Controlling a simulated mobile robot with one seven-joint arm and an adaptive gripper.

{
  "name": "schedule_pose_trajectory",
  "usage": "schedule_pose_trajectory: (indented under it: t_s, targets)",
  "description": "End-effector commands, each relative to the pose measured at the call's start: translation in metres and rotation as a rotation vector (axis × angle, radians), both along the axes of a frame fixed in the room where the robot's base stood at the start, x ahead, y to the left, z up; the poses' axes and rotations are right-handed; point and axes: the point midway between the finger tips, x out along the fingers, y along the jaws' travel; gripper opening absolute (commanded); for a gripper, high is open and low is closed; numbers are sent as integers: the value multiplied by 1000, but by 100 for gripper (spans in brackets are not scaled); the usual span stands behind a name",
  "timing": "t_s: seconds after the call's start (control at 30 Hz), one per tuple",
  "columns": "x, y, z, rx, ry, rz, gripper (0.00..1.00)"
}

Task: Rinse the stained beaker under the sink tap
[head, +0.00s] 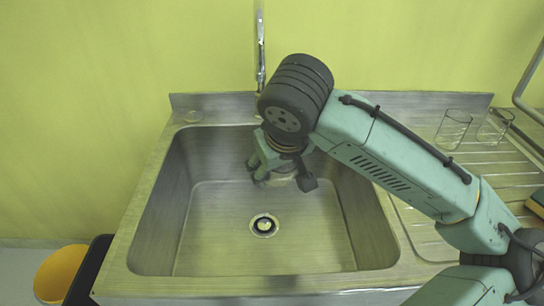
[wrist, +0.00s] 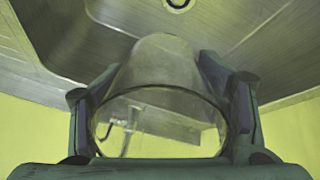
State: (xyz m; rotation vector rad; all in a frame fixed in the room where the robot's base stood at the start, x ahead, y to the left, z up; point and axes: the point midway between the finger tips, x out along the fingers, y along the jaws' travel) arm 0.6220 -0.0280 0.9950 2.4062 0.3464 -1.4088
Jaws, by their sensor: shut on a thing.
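My gripper (head: 284,180) hangs inside the sink basin (head: 200,235), in its back part, below the tap (head: 261,50). The lower part of the tap is hidden behind my wrist. In the wrist view my gripper (wrist: 160,85) is shut on a clear glass beaker (wrist: 160,60), with one finger on each side of it. The beaker's glass looks greyish and dull; I cannot make out a distinct stain or running water. In the head view the beaker is mostly hidden by my gripper.
The drain (head: 264,225) lies in front of my gripper. Two clear glass beakers (head: 453,128) (head: 494,127) stand on the ribbed drainboard at the right. A yellow bin (head: 60,272) is on the floor at the left. The front of the basin is empty.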

Motion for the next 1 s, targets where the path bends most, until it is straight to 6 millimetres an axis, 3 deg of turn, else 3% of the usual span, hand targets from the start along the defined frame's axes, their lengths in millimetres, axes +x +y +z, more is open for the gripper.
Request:
schedule_pose_trajectory:
  t_s: [0.17,1.0]
  targets:
    - [8,1,-3,-2,0,-3,35]
    - [90,10,-19,-1,0,-2,35]
